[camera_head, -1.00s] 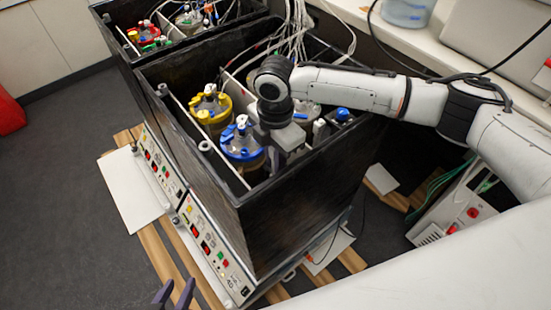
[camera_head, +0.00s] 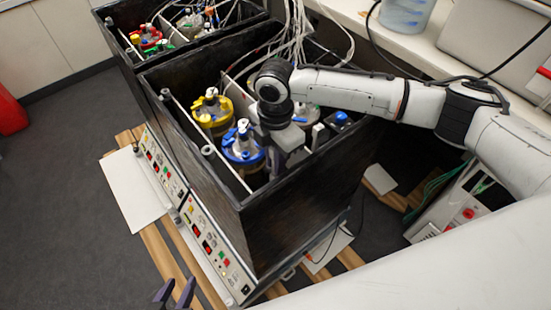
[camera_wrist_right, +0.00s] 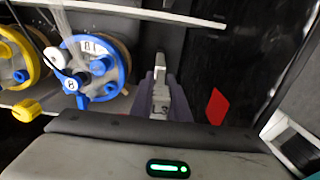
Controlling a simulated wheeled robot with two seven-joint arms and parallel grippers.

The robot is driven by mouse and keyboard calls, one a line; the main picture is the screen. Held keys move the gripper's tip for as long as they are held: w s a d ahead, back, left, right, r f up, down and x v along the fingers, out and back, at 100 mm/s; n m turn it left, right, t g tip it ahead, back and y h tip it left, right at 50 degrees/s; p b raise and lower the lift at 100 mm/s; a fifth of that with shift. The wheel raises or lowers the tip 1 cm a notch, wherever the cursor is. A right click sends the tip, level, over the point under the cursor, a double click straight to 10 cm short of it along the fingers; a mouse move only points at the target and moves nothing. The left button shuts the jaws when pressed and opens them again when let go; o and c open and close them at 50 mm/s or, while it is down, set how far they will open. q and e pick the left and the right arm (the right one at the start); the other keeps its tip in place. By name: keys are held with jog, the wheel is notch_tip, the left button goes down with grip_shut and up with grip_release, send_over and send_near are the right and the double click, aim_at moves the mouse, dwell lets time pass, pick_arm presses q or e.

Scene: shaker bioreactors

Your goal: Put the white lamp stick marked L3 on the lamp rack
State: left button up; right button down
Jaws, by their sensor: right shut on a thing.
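The white lamp stick (camera_wrist_right: 160,92) stands between the fingers of my right gripper (camera_wrist_right: 161,84) in the right wrist view, with a partly hidden mark that seems to read L3. My right gripper (camera_head: 282,160) is shut on it, pointing down inside the near black box, beside the blue-capped vessel (camera_head: 242,146). In the head view the stick is hidden by the gripper. My left gripper (camera_head: 175,292) shows only its dark fingertips at the bottom edge; they are apart, with nothing seen between them. I cannot clearly identify the lamp rack; a white rail (camera_wrist_right: 130,10) crosses the box.
The near black box (camera_head: 290,220) has high walls around the gripper. A yellow-capped vessel (camera_head: 211,108) stands beyond the blue one. Cables and tubes (camera_head: 292,30) hang at the back. A red patch (camera_wrist_right: 217,106) lies right of the gripper in the wrist view.

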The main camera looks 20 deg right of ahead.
jog(key=shift+r+p, duration=0.35)
jog(key=shift+p, duration=0.15)
jog(key=shift+r, duration=0.15)
jog(key=shift+r+p, duration=0.45)
jog(key=shift+p, duration=0.5)
jog(key=shift+r+p, duration=1.55)
jog(key=shift+p, duration=0.55)
